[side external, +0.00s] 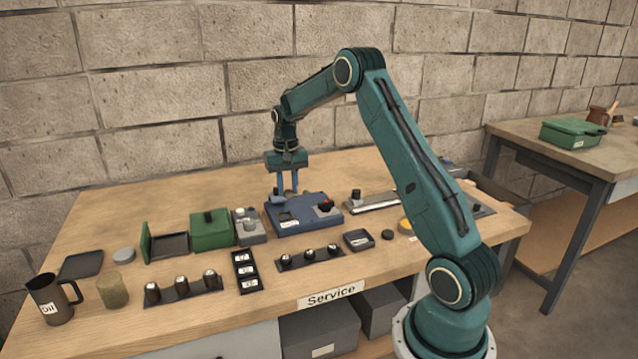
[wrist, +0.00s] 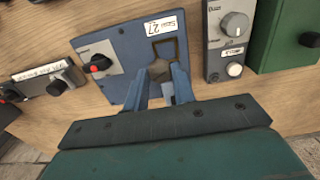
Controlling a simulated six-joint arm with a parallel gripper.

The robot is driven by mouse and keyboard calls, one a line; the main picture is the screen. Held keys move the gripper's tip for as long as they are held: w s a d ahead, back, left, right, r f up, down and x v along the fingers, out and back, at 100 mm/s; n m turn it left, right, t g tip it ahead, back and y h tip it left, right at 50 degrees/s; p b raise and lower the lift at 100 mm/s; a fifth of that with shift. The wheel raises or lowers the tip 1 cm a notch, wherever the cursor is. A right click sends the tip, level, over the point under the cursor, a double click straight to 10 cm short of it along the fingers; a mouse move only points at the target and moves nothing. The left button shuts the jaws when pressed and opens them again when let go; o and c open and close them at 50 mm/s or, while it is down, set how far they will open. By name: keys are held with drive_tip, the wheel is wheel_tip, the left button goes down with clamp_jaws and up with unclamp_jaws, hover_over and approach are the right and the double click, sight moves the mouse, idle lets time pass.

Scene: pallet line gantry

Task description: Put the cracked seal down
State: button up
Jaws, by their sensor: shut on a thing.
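My gripper (side external: 287,190) points down over the left part of a blue housing (side external: 305,222). In the wrist view, its blue fingers (wrist: 163,75) are shut on a small grey-brown piece (wrist: 160,72), which I take to be the cracked seal. The fingers hide much of it, and no crack can be made out. The piece is at or just above a dark recess in the blue housing (wrist: 120,65); whether it touches the recess cannot be told. The housing also bears a white label and a red-tipped knob.
A grey control box (wrist: 228,40) and a green box (side external: 211,229) stand close left of the housing in the side view. Several knobs on strips, a black labelled tray (side external: 247,287), an oil jug (side external: 50,300) and a small dark box (side external: 358,239) line the front. The bench back left is clear.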

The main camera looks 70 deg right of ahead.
drive_tip(key=s+d+r, duration=0.2)
drive_tip(key=s+r, duration=0.5)
drive_tip(key=s, duration=0.3)
wheel_tip(320, 180, up, 4)
hover_over(359, 242)
drive_tip(key=shift+f, duration=0.1)
wheel_tip(359, 242, down, 16)
drive_tip(key=shift+f, duration=0.1)
drive_tip(key=shift+f, duration=1.85)
